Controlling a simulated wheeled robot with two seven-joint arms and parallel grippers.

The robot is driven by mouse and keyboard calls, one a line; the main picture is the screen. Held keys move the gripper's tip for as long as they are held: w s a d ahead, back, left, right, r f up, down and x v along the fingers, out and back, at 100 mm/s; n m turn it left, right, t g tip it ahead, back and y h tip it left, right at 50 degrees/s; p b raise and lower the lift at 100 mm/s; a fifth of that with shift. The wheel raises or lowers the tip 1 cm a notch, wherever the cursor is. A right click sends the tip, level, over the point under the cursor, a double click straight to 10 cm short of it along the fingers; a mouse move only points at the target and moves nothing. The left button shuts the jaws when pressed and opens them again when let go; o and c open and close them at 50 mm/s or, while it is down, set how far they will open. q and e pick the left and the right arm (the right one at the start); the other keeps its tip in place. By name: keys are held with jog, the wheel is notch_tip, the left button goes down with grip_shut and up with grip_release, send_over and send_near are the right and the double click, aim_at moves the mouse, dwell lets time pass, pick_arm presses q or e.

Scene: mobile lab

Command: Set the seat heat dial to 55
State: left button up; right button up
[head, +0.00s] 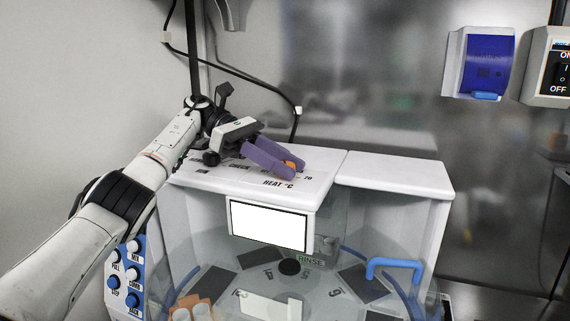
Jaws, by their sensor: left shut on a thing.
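The seat heat dial (290,165) shows as a small orange piece on the white top of the machine, with "HEAT °C" printed in front of it. My left gripper (280,161) has purple fingers and is shut on the dial from the left and above. The fingers hide most of the dial and most of its scale; a number that looks like 70 shows at its right. I cannot read the dial's setting. My right gripper is not in view.
The white machine (395,175) has a blank white screen (268,226) and a clear round bowl with numbered seats below. A blue handle (394,264) stands at its right. A blue-knobbed panel (124,278) is at left. A blue box (487,65) and an ON/OFF switch (562,74) hang on the wall.

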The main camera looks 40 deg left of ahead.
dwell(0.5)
pick_arm(q)
jog(key=o, duration=1.1)
jog(key=shift+c, duration=0.2)
